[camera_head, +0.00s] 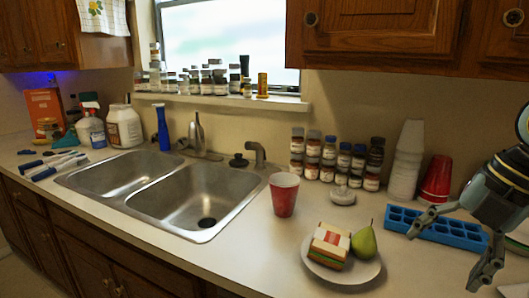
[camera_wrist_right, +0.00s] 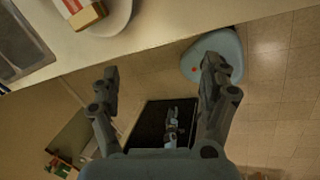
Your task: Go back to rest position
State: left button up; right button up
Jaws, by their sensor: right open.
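My right gripper (camera_head: 452,248) is at the right edge of the head view, above the front right part of the counter. Its two fingers are spread apart with nothing between them. In the right wrist view the open fingers (camera_wrist_right: 165,82) point past the counter's edge, with floor tiles below. My left gripper is in neither view.
A white plate (camera_head: 364,274) with a sandwich (camera_head: 329,246) and a green pear (camera_head: 364,244) lies left of the right gripper. A blue ice tray (camera_head: 461,235) sits behind it. A red cup (camera_head: 284,194) stands near the double sink (camera_head: 205,190). Stacked cups (camera_head: 407,160) and jars line the wall.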

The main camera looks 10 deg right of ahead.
jog(key=s+a+f+m+t+h, duration=0.15)
jog(key=s+f+m, duration=0.35)
jog(key=s+m, duration=0.5)
jog(key=s+a+f+m+h, duration=0.2)
jog(key=s+f+m, duration=0.3)
jog(key=m, duration=0.9)
jog(key=s+d+f+m+g+b, duration=0.15)
jog(key=f+b, duration=0.25)
jog(key=f, duration=1.3)
jog(key=s+d+f+n+b, duration=0.15)
jog(key=f+b, duration=0.25)
jog(key=f, duration=1.2)
pick_arm(q)
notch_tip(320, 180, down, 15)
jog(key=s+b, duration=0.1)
jog(key=b, duration=0.5)
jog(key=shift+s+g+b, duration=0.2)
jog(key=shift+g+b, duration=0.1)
jog(key=shift+b, duration=0.05)
pick_arm(e)
jog(key=s+f+m+g, duration=0.1)
jog(key=s+f, duration=1.8)
jog(key=f, duration=0.4)
jog(key=shift+s+d+f+g, duration=0.15)
jog(key=shift+d+f+g, duration=0.1)
jog(key=shift+g, duration=0.05)
